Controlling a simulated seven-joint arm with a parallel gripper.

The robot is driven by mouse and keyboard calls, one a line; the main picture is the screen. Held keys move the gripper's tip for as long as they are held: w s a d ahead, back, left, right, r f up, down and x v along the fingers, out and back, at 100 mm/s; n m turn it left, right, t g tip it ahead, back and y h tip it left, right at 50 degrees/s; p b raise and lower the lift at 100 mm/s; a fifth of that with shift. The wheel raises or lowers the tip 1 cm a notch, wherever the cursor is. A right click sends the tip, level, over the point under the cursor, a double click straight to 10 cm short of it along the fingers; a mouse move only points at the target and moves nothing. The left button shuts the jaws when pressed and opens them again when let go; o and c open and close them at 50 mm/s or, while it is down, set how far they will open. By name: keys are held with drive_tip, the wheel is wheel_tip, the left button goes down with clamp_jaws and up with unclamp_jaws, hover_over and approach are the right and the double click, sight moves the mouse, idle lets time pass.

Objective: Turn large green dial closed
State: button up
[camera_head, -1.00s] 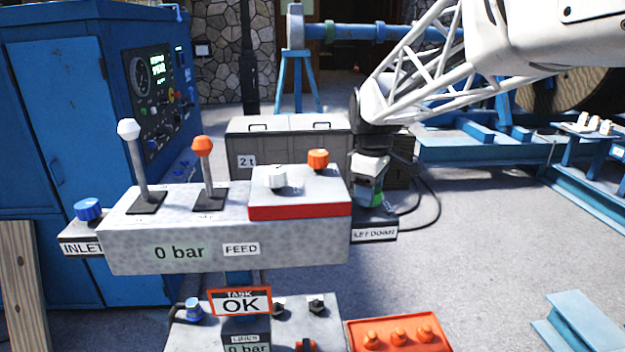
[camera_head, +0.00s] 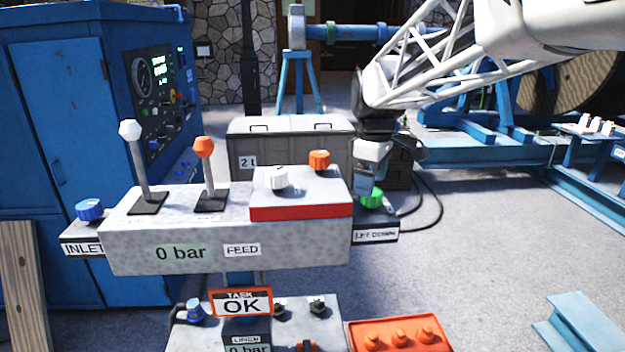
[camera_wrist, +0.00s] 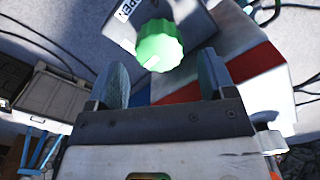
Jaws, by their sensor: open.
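The large green dial (camera_head: 372,198) sits on the small box labelled LET DOWN at the right end of the grey console. In the wrist view the green dial (camera_wrist: 158,45) has a ribbed edge and a white pointer mark, near a label that ends in "PEN". My gripper (camera_head: 364,190) is just above the dial in the head view and hides part of it. In the wrist view my gripper (camera_wrist: 166,75) is open, with its two fingers apart and the dial just beyond the gap between their tips. Contact with the dial is not visible.
The console (camera_head: 130,240) carries two levers, a white knob (camera_head: 276,180), an orange knob (camera_head: 319,160) and a blue INLET knob (camera_head: 90,209). A red-edged block stands close left of the dial. An OK sign (camera_head: 241,303) is below.

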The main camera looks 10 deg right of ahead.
drive_tip(key=shift+r, duration=2.25)
drive_tip(key=shift+s, duration=0.15)
drive_tip(key=shift+s+r, duration=0.1)
drive_tip(key=shift+s, duration=0.2)
drive_tip(key=s+f+m+t, duration=0.2)
drive_tip(key=s+m, duration=0.2)
drive_tip(key=s, duration=0.6)
drive_tip(key=s+a+f+m+t, duration=0.1)
drive_tip(key=s+m+t, duration=0.15)
drive_tip(key=s, duration=0.65)
drive_tip(key=s+f+m+t, duration=0.15)
drive_tip(key=s+m, duration=0.35)
drive_tip(key=s, duration=0.5)
wheel_tip(320, 180, down, 9)
drive_tip(key=w+g, duration=0.1)
drive_tip(key=g, duration=0.2)
drive_tip(key=shift+d, duration=0.15)
drive_tip(key=shift+w, duration=0.1)
